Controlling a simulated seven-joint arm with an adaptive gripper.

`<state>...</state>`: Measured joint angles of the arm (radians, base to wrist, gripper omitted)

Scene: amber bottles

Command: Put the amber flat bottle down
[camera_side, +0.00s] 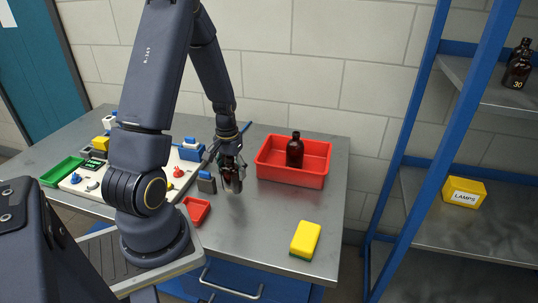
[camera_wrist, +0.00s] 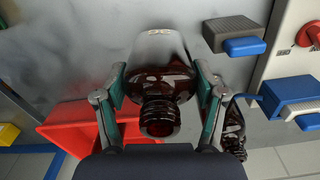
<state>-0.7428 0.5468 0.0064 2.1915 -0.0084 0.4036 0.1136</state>
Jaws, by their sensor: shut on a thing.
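My gripper (camera_wrist: 162,85) is shut on the amber flat bottle (camera_wrist: 158,82), with a green-padded finger at each side. In the wrist view the bottle's dark, glossy shoulder and threaded open neck show, with the neck toward the camera. In the side view my gripper (camera_side: 232,184) is low over the bare tabletop, between the small red tray and the large red bin. The bottle there is mostly hidden by the fingers. I cannot tell whether its base touches the table.
A red bin (camera_side: 280,176) to the right holds another amber bottle (camera_side: 295,151). A small red tray (camera_side: 196,209) and a grey-blue block (camera_side: 206,183) are close left. Another dark amber object (camera_wrist: 236,130) shows beside the right finger. A sponge (camera_side: 305,239) lies front right; table between is clear.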

